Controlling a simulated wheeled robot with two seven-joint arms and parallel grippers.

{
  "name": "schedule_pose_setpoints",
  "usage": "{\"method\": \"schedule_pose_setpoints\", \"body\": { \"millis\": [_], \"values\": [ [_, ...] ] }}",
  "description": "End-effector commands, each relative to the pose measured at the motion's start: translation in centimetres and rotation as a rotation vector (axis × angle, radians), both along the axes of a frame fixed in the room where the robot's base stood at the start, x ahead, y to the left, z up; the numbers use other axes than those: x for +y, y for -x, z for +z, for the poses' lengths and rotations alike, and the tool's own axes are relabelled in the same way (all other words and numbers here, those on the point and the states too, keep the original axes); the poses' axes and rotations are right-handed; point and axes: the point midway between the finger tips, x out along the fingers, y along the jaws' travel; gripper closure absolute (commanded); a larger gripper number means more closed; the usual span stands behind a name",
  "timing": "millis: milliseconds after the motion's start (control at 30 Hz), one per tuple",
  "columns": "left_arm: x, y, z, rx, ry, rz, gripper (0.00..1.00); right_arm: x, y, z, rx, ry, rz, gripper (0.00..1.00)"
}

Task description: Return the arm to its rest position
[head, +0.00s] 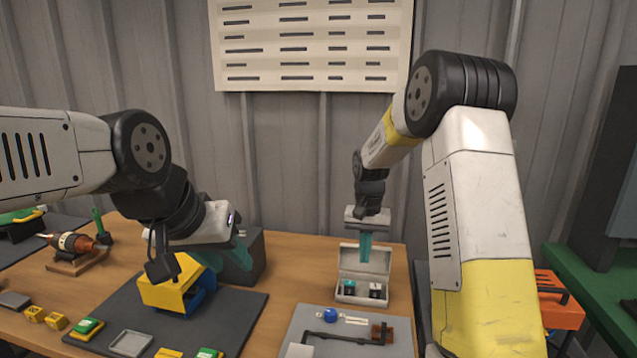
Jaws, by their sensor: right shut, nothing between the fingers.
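My left arm comes in from the left, and its gripper (228,260) with teal fingers hangs over the dark mat, beside a yellow and blue stand (170,294). I cannot tell from this angle whether its fingers are apart, or whether they touch the stand. My right arm bends down from the upper right. Its gripper (366,248) points down with teal fingers shut and empty, above an open light case (347,291) that holds small dark and teal parts. The fingertips overlap the case's raised lid in the picture.
A grey mat (300,320) in front of the case bears a blue ball (330,315) and a dark bent bar (345,339). A rotor on a wooden stand (75,266) is at left. The dark mat (240,312) carries small trays and blocks. An orange crate (562,312) is at right.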

Motion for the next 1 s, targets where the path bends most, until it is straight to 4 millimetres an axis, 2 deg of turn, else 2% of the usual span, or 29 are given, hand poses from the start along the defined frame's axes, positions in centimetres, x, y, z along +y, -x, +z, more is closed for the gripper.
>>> {"method": "schedule_pose_setpoints", "body": {
  "millis": [133, 267, 400, 600, 800, 1000],
  "values": [
    [0.0, 0.0, 0.0, 0.000, 0.000, 0.000, 0.64, -0.2, 0.7, 1.6, -0.022, -0.014, 0.005, 1.00],
    [0.0, 0.0, 0.0, 0.000, 0.000, 0.000, 0.64, -0.7, 2.8, 5.2, -0.074, -0.044, 0.022, 1.00],
    [0.0, 0.0, 0.0, 0.000, 0.000, 0.000, 0.64, -1.1, 6.3, 9.4, -0.147, -0.080, 0.054, 1.00],
    [0.0, 0.0, 0.0, 0.000, 0.000, 0.000, 0.64, -1.7, 11.8, 14.0, -0.254, -0.118, 0.102, 1.00],
    [0.0, 0.0, 0.0, 0.000, 0.000, 0.000, 0.64, -2.0, 17.7, 16.9, -0.365, -0.138, 0.153, 1.00],
    [0.0, 0.0, 0.0, 0.000, 0.000, 0.000, 0.64, -2.1, 23.4, 18.0, -0.472, -0.140, 0.203, 1.00]
  ]
}}
